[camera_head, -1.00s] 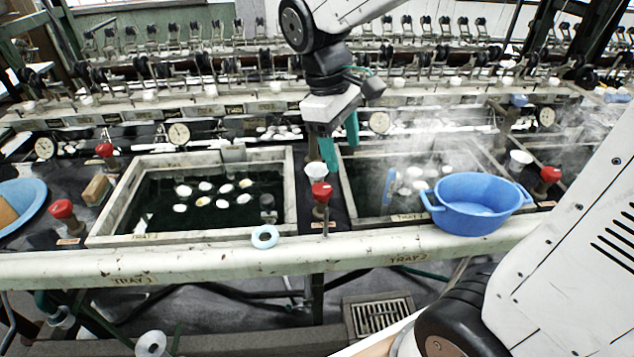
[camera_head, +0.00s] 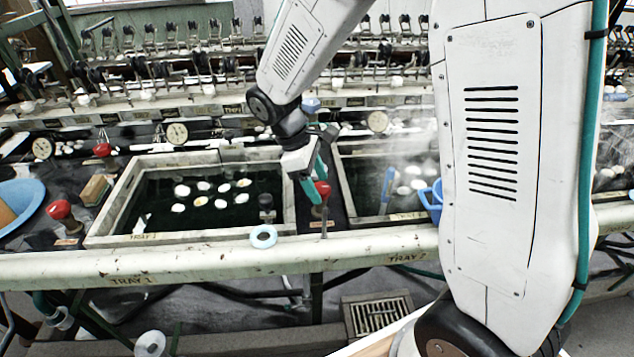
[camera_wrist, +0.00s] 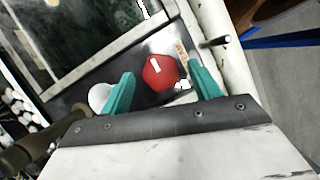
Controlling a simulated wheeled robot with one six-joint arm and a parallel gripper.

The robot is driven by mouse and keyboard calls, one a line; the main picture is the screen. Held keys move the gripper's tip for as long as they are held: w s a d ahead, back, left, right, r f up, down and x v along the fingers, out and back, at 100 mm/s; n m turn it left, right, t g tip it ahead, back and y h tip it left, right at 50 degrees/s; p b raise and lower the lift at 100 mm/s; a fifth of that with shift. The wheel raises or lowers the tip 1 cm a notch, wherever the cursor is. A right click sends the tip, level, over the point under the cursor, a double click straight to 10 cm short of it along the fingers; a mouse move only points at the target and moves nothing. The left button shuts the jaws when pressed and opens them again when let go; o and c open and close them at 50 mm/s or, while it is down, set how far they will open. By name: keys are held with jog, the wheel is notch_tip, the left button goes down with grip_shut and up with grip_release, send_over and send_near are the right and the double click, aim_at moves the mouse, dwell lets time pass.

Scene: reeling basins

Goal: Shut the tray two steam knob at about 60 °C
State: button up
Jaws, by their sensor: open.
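A red knob (camera_head: 322,188) stands on the dark strip between the two trays, left of tray two (camera_head: 345,203). My gripper (camera_head: 314,186) is at this knob with its green fingers apart. In the wrist view the red knob (camera_wrist: 161,74), with a white mark on top, sits between the open fingertips (camera_wrist: 160,70). I cannot tell whether either finger touches it. Tray two holds dark water with white cocoons, and steam rises from it. My arm hides its right part. A round dial (camera_head: 377,121) stands behind tray two; its reading is too small to make out.
Tray one (camera_head: 110,212) with cocoons lies left. Other red knobs (camera_head: 60,209) stand beyond it. A blue basin (camera_head: 432,203) is mostly hidden by my arm. A white cup (camera_wrist: 98,97) is near one finger.

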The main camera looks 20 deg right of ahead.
jog(key=shift+s+d+f, duration=0.1)
jog(key=shift+f, duration=0.2)
jog(key=c, duration=1)
jog(key=shift+o, duration=0.2)
